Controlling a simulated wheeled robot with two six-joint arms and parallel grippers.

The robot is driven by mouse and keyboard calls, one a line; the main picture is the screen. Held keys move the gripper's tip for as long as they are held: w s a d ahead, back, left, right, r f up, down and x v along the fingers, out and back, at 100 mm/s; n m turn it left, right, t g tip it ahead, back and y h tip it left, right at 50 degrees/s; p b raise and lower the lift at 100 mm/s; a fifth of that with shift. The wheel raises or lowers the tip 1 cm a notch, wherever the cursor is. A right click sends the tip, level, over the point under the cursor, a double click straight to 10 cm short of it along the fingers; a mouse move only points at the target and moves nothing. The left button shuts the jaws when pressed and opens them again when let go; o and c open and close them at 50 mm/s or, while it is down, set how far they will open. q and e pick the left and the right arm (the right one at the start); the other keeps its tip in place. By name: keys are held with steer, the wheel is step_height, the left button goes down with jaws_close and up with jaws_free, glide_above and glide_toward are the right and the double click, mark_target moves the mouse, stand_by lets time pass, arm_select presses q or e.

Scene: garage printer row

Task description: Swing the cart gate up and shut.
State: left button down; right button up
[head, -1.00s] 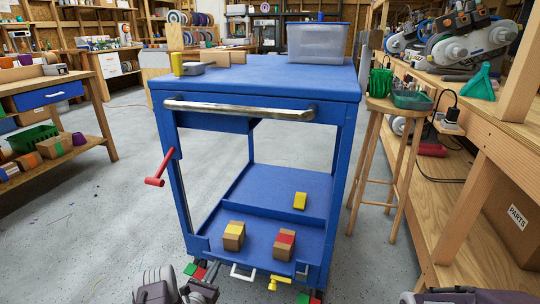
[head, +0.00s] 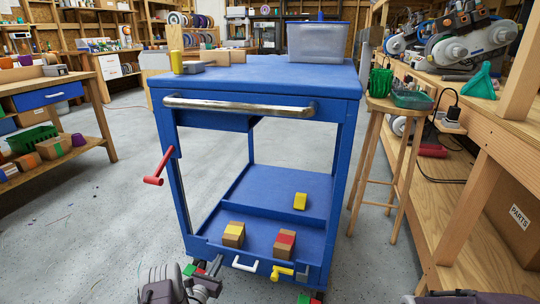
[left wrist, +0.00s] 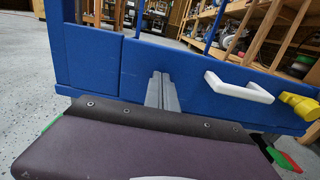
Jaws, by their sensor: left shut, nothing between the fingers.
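The blue cart gate (head: 262,267) is the low panel at the front of the cart's bottom shelf. It stands upright or nearly so; I cannot tell whether it is fully flush. It carries a white handle (head: 245,265) and, to the right, a yellow latch (head: 282,272). In the left wrist view the gate (left wrist: 190,62) fills the middle, with the white handle (left wrist: 238,88) and yellow latch (left wrist: 300,106) at right. My left gripper (left wrist: 165,78) is shut and empty, its fingertips at the gate's outer face left of the handle. Contact is unclear.
The blue cart (head: 255,78) has a red crank handle (head: 158,167) jutting out left. Boxes (head: 284,243) and a yellow block (head: 300,201) lie on its lower shelf. A wooden stool (head: 378,160) and a workbench (head: 450,225) stand to the right. Floor at left is clear.

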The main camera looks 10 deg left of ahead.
stand_by(0.4)
arm_select(q)
steer(key=s+p, duration=0.4)
steer(key=s, duration=0.4)
steer(key=shift+a, duration=0.35)
